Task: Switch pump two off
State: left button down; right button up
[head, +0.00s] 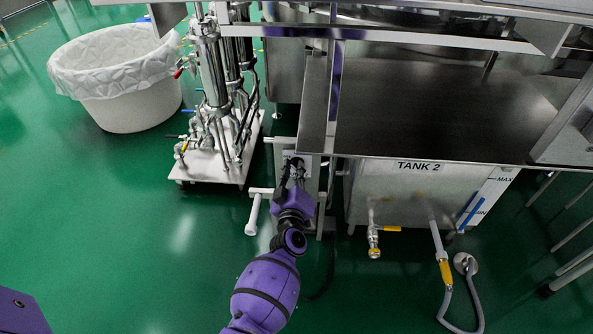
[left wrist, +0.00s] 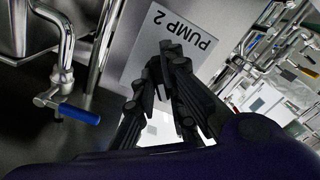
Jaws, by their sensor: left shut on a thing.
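The pump two panel (left wrist: 175,38) is a grey plate with the label PUMP 2, tilted in the left wrist view. In the head view the panel (head: 309,166) is a small light plate left of tank 2, mostly behind my gripper. My left gripper (head: 292,166) is at the panel's face, its black fingers brought together just by the label; they also show in the left wrist view (left wrist: 165,60). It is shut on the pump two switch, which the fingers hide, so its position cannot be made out. My right gripper is not in view.
Tank 2 (head: 385,188), with yellow-handled valves and a grey hose (head: 479,303), stands to the right under a steel top (head: 440,110). A white pipe (head: 253,215) is just left of my gripper. A wheeled pump cart (head: 205,167) and white bin (head: 130,110) stand further left.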

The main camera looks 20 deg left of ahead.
pick_arm(q)
jog(key=shift+n+b, duration=0.55)
jog(key=shift+n, duration=4.45)
jog(key=shift+d, duration=0.1)
jog(key=c, duration=1.8)
grip_release()
jog(key=shift+r, duration=0.1)
